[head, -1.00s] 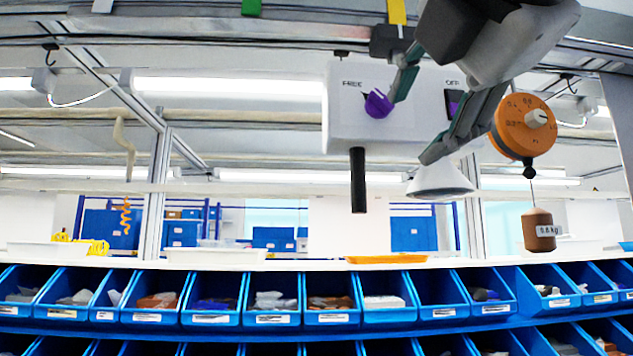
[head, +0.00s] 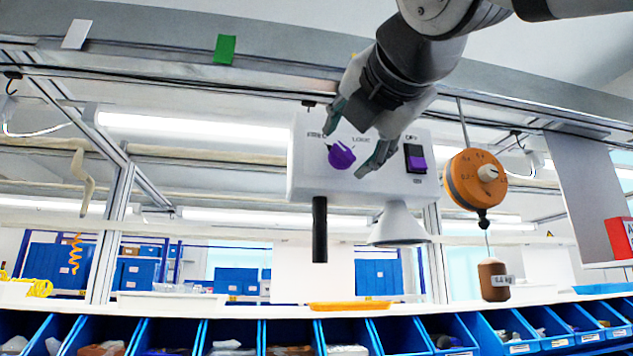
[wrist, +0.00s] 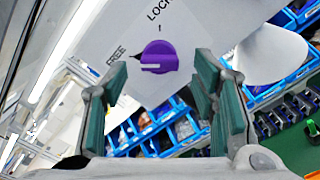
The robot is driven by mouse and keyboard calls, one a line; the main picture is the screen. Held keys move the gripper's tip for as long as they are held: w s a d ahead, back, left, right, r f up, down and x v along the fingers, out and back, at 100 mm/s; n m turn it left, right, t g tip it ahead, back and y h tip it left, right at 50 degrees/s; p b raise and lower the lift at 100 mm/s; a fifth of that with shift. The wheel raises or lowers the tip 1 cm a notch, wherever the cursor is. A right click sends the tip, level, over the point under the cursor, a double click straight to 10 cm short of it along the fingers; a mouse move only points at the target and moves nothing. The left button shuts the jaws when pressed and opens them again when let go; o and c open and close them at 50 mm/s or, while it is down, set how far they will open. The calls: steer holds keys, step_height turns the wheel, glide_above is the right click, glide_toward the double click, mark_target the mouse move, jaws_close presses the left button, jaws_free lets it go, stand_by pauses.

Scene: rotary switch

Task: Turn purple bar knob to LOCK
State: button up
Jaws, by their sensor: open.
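The purple bar knob (head: 341,155) sits on the front of a white box (head: 300,180), between the FREE and LOCK labels. In the wrist view the knob (wrist: 158,57) shows a white line pointing left, below the FREE label; the LOCK label is above right. My gripper (head: 350,150) is open in front of the box, with its two green-padded fingers on either side of the knob in the head view. In the wrist view the fingers (wrist: 160,85) stand apart with the knob beyond and between them. I see no clear contact.
A purple rocker switch (head: 416,160) under an OFF label is on the box's right. A black handle (head: 320,230) and a white cone (head: 399,225) hang below. An orange dial (head: 475,180) with a hanging weight (head: 493,280) is to the right. Blue bins (head: 230,338) line the bottom.

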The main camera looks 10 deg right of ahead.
mark_target(341, 153)
steer(key=shift+w, duration=1.35)
steer(key=shift+c, duration=0.3)
steer(key=c, duration=1.1)
